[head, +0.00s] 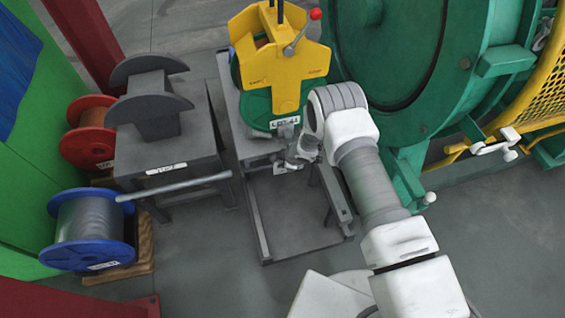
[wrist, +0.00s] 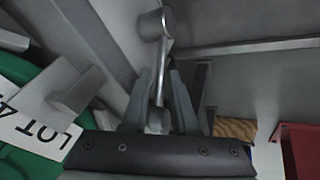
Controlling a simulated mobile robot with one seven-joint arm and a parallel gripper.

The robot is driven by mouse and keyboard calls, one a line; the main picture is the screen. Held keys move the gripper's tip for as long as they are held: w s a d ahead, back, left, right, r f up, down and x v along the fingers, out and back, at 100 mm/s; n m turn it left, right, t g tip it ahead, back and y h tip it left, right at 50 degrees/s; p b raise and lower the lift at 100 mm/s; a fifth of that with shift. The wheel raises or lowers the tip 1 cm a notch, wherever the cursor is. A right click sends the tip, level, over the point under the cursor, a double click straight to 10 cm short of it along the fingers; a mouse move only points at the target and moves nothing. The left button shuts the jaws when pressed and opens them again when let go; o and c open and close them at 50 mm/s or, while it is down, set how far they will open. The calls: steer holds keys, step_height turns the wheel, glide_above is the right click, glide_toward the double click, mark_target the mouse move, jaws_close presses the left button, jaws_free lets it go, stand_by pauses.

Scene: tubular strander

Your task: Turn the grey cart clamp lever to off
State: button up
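The grey cart (head: 257,215) stands in the middle of the head view, carrying a green reel (head: 257,108) with a lot label. The grey clamp lever (wrist: 160,75) shows in the wrist view as a thin metal rod with a thick round end at the top. My gripper (wrist: 161,88) has one finger on each side of the rod, with narrow gaps, so it looks open around the lever. Firm contact cannot be made out. In the head view my gripper (head: 294,158) is at the cart's edge below the reel, and my wrist partly hides the lever.
A yellow lifting yoke (head: 285,75) with a red-knobbed handle sits over the reel. A grey table (head: 180,150) with a dark saddle and a protruding bar stands to the left. The green strander machine (head: 440,90) is close on the right. Floor in front is clear.

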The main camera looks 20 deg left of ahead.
jaws_close()
stand_by(1.4)
